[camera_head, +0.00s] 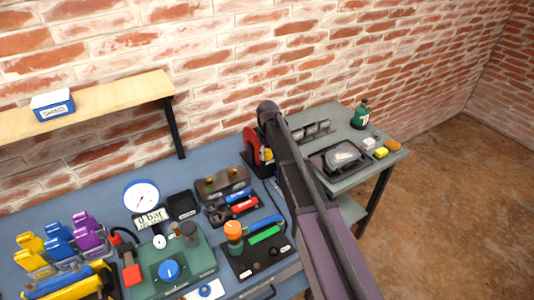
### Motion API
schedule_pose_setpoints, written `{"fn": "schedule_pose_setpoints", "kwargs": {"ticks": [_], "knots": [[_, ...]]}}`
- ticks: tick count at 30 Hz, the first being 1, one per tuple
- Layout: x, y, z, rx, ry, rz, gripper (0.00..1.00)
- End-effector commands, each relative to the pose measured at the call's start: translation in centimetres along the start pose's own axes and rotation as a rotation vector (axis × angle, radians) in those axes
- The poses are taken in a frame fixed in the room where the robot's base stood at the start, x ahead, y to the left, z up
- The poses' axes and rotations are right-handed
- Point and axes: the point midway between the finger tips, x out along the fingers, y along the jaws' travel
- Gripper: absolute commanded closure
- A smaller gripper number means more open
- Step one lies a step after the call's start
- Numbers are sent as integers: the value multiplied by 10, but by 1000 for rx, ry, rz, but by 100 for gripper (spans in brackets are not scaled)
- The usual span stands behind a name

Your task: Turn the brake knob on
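No knob in view carries a label I can read as brake, so I cannot tell which one it is. A round blue knob (168,270) sits on top of a green box (200,262) on the blue-grey bench. An orange knob-like cap (233,229) stands on a dark panel to its right. A red round device (254,148) stands at the back of the bench, partly hidden behind my dark arm. My arm crosses the picture from the bottom right up to the bench's back. My gripper is not discernible in this view.
A white dial gauge (142,195) stands behind the green box. Blue, yellow and purple clamps (88,228) crowd the left. A wooden shelf (105,103) with a blue box (53,104) hangs above. A grey side table (382,163) holds a green bottle (361,116). The floor at right is clear.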

Motion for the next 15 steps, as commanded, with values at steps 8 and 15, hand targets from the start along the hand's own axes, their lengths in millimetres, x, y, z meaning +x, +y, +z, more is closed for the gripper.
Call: {"fn": "schedule_pose_setpoints", "kwargs": {"ticks": [8, 15], "knots": [[0, 0, 0, 1, 0, -1, 89], [0, 0, 0, 65, 1, -1, 89]]}}
